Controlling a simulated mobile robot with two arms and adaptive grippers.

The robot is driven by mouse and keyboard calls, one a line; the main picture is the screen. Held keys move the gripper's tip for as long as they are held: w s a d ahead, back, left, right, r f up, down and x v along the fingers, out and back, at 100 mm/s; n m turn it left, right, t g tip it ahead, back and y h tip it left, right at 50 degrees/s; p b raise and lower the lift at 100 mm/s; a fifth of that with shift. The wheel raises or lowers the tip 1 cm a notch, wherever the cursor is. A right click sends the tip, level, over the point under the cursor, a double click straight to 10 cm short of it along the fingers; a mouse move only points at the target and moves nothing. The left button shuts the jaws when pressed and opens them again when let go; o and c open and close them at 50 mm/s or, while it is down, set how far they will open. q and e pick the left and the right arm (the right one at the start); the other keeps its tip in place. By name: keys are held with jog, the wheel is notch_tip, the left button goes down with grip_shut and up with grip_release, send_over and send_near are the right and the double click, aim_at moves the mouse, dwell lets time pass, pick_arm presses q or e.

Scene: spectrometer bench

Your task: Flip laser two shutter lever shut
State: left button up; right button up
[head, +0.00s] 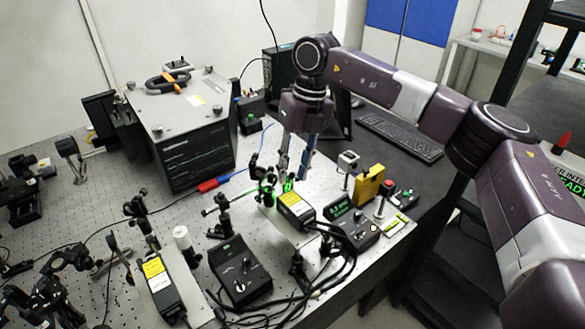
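Two black laser units with yellow labels stand on the bench: one in the middle (297,208) and one at the lower left (161,285). I cannot read which is laser two. My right gripper (293,175) points down just behind the front end of the middle laser, with a gap between its fingers; it looks open and empty. Green light (288,186) glows by the fingertips. A shutter lever is too small to make out, and the fingers partly cover that spot. I cannot tell if they touch anything. My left gripper is not in view.
Black control boxes with knobs stand beside the lasers (240,272) (357,230). A yellow block (368,186) and posts stand close to the right. A large metal-topped box (190,125) is behind left. Black cables (335,270) loop in front. A keyboard (399,136) lies at the back.

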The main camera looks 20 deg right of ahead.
jog(key=shift+f, duration=0.4)
jog(key=shift+a+f, duration=0.1)
jog(key=shift+c, duration=0.4)
grip_shut()
jog(key=shift+s+a+f+t+h+b, duration=0.15)
jog(key=shift+a+t+h+b, duration=0.25)
jog(key=shift+h+b, duration=0.3)
jog(key=shift+a+h, duration=0.25)
jog(key=shift+h, duration=0.25)
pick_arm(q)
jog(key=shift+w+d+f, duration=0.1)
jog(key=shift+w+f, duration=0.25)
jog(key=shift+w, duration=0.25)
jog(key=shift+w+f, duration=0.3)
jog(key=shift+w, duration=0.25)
pick_arm(e)
jog(key=shift+r, duration=0.2)
jog(key=shift+d, duration=0.1)
jog(key=shift+o, duration=0.4)
grip_release()
